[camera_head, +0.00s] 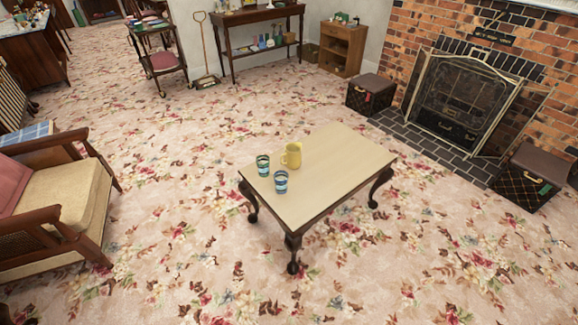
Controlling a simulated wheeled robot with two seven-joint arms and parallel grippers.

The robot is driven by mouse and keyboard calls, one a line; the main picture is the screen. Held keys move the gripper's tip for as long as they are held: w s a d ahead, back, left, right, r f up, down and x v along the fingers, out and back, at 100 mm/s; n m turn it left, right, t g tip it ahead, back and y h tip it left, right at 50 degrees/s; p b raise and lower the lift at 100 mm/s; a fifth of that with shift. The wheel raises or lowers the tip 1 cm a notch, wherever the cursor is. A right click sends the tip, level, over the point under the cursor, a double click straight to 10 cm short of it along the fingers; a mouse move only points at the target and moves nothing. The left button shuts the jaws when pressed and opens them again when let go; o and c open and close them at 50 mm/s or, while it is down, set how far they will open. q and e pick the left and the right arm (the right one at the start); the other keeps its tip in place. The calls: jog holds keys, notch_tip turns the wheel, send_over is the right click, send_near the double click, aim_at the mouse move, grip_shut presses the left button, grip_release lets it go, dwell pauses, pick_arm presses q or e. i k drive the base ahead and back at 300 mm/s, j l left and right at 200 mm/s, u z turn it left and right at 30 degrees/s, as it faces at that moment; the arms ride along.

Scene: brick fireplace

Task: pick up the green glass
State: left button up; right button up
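A small glass with green bands (263,166) stands upright near the left edge of a low wooden table (330,172). A second glass with blue bands (281,182) stands just in front of it and to its right. A yellow mug (292,155) stands behind them, to the right of the green glass. The three stand close together with small gaps. Neither of my grippers is in view.
An armchair with a beige cushion (62,190) stands at the left. A fireplace screen (462,100) and two dark boxes (371,94) (530,178) are at the right. Open floral carpet surrounds the table. The table's right half is bare.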

aim_at(263, 161)
jog(key=i+j+z, duration=0.15)
jog(key=j, duration=0.2)
jog(key=i+j+z, duration=0.2)
jog(key=j, duration=0.2)
jog(key=i+j+z, duration=0.15)
jog(key=j, duration=0.25)
jog(key=i+j+z, duration=0.2)
jog(key=j, duration=0.2)
jog(key=j+z, duration=0.15)
jog(key=j, duration=0.25)
jog(key=i+j, duration=0.1)
jog(key=j, duration=0.5)
jog(key=i+j, duration=0.1)
jog(key=j, duration=0.45)
jog(key=i+j, duration=0.15)
jog(key=j, duration=0.45)
jog(key=i+j+z, duration=0.1)
jog(key=j, duration=1.05)
jog(key=i, duration=0.05)
